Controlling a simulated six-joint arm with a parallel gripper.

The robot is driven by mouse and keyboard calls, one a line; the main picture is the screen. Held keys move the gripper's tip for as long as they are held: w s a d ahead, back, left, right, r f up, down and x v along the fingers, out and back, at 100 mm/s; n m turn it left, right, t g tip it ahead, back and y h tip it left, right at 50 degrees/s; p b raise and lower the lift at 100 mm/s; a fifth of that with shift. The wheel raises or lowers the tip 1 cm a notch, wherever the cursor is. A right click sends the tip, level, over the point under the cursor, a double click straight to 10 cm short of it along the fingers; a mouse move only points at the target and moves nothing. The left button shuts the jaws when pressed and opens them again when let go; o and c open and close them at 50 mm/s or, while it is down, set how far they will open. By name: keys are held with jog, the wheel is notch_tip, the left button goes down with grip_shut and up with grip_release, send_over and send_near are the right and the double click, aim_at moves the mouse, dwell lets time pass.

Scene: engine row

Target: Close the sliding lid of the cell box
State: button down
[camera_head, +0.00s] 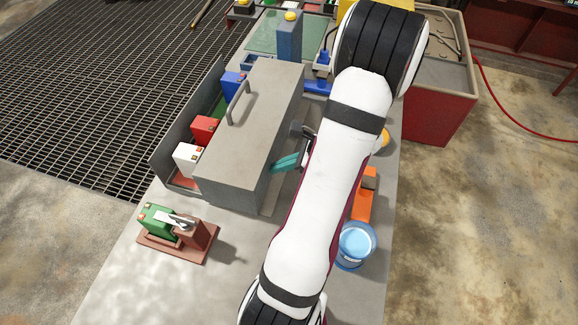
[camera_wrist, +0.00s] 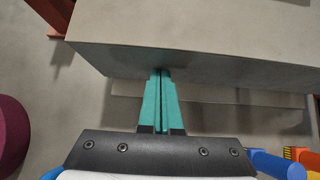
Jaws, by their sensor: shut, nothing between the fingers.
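The cell box (camera_head: 171,168) is a grey tray-like box on the bench, with its left strip uncovered. White (camera_head: 187,158), red (camera_head: 205,128) and blue (camera_head: 232,84) cells show there. The sliding lid (camera_head: 262,95) is a big grey cover with a bar handle (camera_head: 239,101) on top, standing over the box's right part. My gripper (camera_head: 285,163) has teal fingers pressed together, empty, at the lid's right side face. In the wrist view the fingertips (camera_wrist: 160,72) overlap the lid's side (camera_wrist: 200,62); whether they touch cannot be told. My arm hides part of the right side.
A green cell (camera_head: 156,217) sits in a brown stand (camera_head: 178,246) at front left. A blue-and-white tub (camera_head: 355,245) and an orange item (camera_head: 363,200) lie right of my arm. A blue post (camera_head: 289,38) stands behind the lid. A red bin (camera_head: 440,110) is at the right.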

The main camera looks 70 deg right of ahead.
aim_at(225, 153)
jog(key=w, duration=1.3)
jog(key=shift+w, duration=0.3)
jog(key=shift+r, duration=0.1)
